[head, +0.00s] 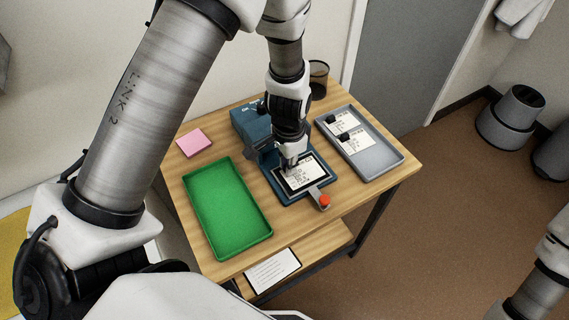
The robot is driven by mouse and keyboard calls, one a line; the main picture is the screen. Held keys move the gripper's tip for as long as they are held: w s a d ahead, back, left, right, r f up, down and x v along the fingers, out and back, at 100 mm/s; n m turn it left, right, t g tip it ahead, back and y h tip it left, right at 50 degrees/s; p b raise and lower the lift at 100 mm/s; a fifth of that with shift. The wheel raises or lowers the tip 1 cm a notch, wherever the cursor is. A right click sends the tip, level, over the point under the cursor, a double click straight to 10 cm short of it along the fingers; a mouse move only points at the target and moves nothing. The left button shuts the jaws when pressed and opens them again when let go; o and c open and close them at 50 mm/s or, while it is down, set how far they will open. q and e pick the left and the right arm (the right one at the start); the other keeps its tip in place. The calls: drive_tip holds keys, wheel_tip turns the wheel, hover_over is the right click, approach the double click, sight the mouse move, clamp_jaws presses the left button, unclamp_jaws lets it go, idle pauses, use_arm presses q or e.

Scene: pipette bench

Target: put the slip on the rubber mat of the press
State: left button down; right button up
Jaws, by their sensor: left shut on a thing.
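The press (250,125) is blue and stands in the middle of the wooden table, its flat base towards the front. A white printed slip (304,176) lies over the dark rubber mat (281,187) on that base, with a dark border showing around it. My left gripper (289,166) reaches down from above and is shut on the slip's back left part. I cannot tell whether the slip rests on the mat or hangs just above it. The gripper hides part of the slip and press. My right gripper is out of view; only part of that arm shows at lower right.
An empty green tray (190,192) is left of the press. A grey tray (391,161) at right holds printed slips with small black objects on them. A red-tipped lever (324,200) sticks out in front. Pink notes (194,143) and a dark mesh cup (319,72) stand behind.

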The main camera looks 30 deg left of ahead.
use_arm(q)
drive_tip(key=shift+w+a+f, duration=0.1)
drive_tip(key=shift+w+f, duration=0.1)
drive_tip(key=shift+w, duration=0.1)
drive_tip(key=shift+s+a+f, duration=0.1)
drive_tip(key=shift+s, duration=0.1)
drive_tip(key=c, duration=1.2)
unclamp_jaws()
drive_tip(key=shift+o, duration=0.3)
drive_tip(key=shift+w, duration=0.1)
wheel_tip(320, 180, up, 12)
drive_tip(key=shift+r, duration=0.25)
